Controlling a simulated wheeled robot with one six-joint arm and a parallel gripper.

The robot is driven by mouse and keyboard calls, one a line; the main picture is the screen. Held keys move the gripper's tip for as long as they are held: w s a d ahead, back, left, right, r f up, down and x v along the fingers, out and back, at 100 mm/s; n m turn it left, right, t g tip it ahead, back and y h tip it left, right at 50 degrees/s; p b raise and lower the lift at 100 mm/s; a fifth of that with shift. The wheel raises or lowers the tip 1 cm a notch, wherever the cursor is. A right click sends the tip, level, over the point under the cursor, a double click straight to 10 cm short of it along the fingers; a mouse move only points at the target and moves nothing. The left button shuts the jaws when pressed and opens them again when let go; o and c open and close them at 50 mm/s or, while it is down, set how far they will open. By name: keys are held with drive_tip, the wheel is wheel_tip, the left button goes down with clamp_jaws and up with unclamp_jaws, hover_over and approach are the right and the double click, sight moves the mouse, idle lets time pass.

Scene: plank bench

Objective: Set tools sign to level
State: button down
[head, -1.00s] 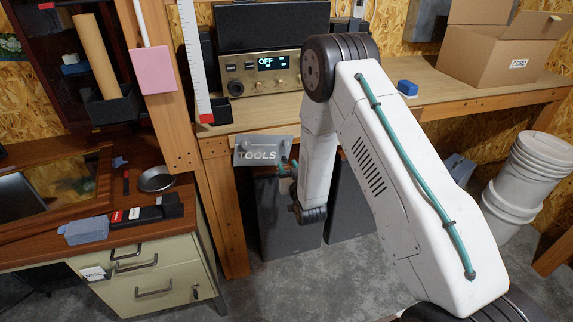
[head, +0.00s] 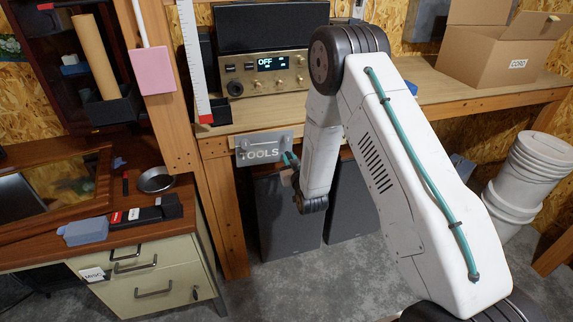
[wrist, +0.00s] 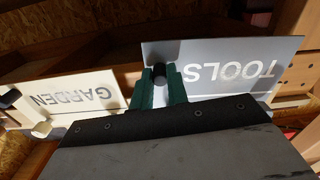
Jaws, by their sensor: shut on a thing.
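The tools sign (head: 262,150) is a grey plate with white letters, hanging at the front edge of the bench. In the head view its top edge runs nearly parallel to the bench edge. It also shows upside down in the wrist view (wrist: 232,68). My gripper (head: 289,160) is at the sign's right end in the head view. In the wrist view my gripper (wrist: 160,78) has its green fingers shut on a dark knob (wrist: 159,71) at the sign's end. The arm hides part of the space right of the sign.
A pale garden sign (wrist: 65,98) shows in the wrist view, left of my fingers. The wooden bench (head: 470,97) carries a radio-like unit (head: 268,74) and a cardboard box (head: 495,58). Dark panels (head: 262,215) stand below the sign. A desk with drawers (head: 150,265) is at left.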

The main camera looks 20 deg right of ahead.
drive_tip(key=shift+d+r+n, duration=0.25)
drive_tip(key=shift+r+n, duration=0.15)
drive_tip(key=shift+r, duration=0.1)
drive_tip(key=c, duration=1.4)
unclamp_jaws()
drive_tip(key=shift+o, duration=0.2)
drive_tip(key=s, duration=0.7)
drive_tip(key=shift+s, duration=0.4)
